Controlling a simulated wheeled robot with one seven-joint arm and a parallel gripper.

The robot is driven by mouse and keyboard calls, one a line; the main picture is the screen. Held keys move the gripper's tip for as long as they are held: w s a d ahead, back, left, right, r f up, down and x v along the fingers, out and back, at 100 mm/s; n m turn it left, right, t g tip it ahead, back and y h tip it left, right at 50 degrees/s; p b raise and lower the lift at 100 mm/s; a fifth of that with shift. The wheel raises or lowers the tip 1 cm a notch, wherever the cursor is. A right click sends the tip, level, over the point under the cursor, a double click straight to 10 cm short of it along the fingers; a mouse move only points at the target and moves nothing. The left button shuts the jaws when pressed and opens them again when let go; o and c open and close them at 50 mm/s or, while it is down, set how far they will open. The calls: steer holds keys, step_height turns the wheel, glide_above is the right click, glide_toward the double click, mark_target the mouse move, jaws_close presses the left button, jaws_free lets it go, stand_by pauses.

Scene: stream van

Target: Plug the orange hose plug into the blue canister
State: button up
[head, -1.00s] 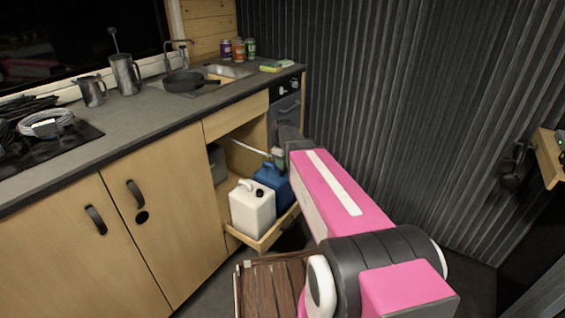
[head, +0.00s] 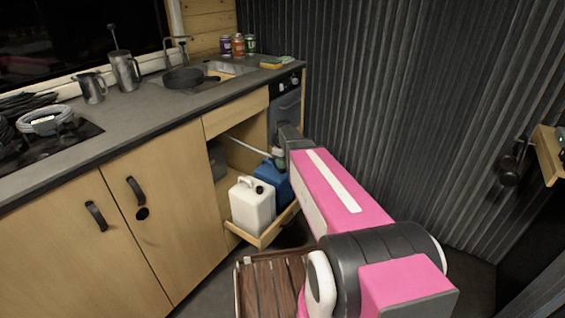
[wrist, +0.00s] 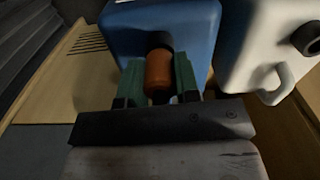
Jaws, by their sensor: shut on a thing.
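The blue canister (head: 272,180) stands in the pulled-out drawer, partly hidden behind my arm and the white canister in the head view. In the wrist view the blue canister (wrist: 190,25) fills the top middle, with a dark round opening (wrist: 159,40) facing my gripper. My gripper (wrist: 158,72) has its green fingers shut on the orange hose plug (wrist: 158,78). The plug's far end is right at the dark opening. I cannot tell whether it touches or has entered it. In the head view the plug is hidden by my arm.
A white canister (head: 251,207) stands close beside the blue one. The wooden drawer (head: 262,240) has low walls around both. A pale hose (head: 248,147) runs from inside the cabinet towards my gripper. A slatted wooden piece (head: 270,287) lies in front.

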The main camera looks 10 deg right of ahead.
steer(key=shift+f, duration=0.2)
steer(key=o, duration=1.1)
step_height(320, 180, up, 11)
steer(key=shift+f, duration=0.1)
steer(key=s+f+m, duration=0.3)
steer(key=s, duration=0.4)
steer(key=s+f+m, duration=0.3)
steer(key=s+f, duration=0.1)
steer(key=s, duration=0.4)
steer(key=s+f+m, duration=0.3)
steer(key=s+f, duration=0.1)
steer(key=s, duration=0.3)
steer(key=shift+s+m, duration=0.15)
steer(key=shift+m, duration=0.25)
